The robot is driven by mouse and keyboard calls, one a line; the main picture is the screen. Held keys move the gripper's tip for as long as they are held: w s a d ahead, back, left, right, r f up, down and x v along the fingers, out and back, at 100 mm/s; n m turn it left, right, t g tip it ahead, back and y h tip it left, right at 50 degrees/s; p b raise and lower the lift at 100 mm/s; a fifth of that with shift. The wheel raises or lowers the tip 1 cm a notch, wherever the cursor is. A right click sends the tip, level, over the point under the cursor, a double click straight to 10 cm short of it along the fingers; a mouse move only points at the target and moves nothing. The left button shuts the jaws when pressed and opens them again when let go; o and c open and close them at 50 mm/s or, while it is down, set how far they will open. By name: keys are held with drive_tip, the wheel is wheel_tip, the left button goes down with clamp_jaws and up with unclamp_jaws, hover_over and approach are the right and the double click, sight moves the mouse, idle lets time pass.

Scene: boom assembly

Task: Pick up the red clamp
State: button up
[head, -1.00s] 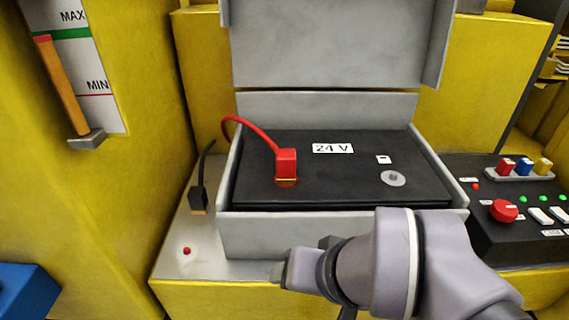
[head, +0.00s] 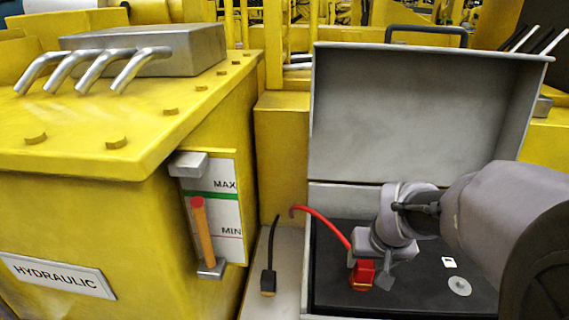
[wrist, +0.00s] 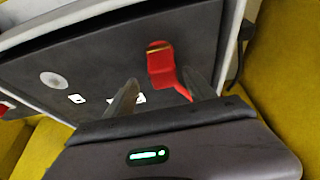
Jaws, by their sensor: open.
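The red clamp (head: 361,276) sits on the black battery (head: 420,285) in the open grey box, with a red cable running from its top to the back left. My gripper (head: 371,262) is right at the clamp and partly hides it in the head view. In the wrist view the two open fingers (wrist: 160,80) point at the red clamp (wrist: 160,60), which shows between and just beyond the tips. The jaws are not shut on it. I cannot tell whether a finger touches it.
The raised box lid (head: 410,120) stands behind my arm. A black clamp (head: 268,282) on a black cable rests on the ledge left of the box. The yellow hydraulic tank (head: 100,210) with its level gauge (head: 222,222) stands at the left.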

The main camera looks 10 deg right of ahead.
sight(363, 267)
drive_tip(key=x, duration=0.3)
drive_tip(key=b+x, duration=0.1)
drive_tip(key=x, duration=0.1)
drive_tip(key=shift+w+a+f, duration=0.2)
drive_tip(key=shift+w+f, duration=0.05)
drive_tip(key=shift+w, duration=0.05)
drive_tip(key=shift+s+r, duration=0.1)
drive_tip(key=shift+s, duration=0.05)
drive_tip(key=shift+c, duration=0.6)
clamp_jaws()
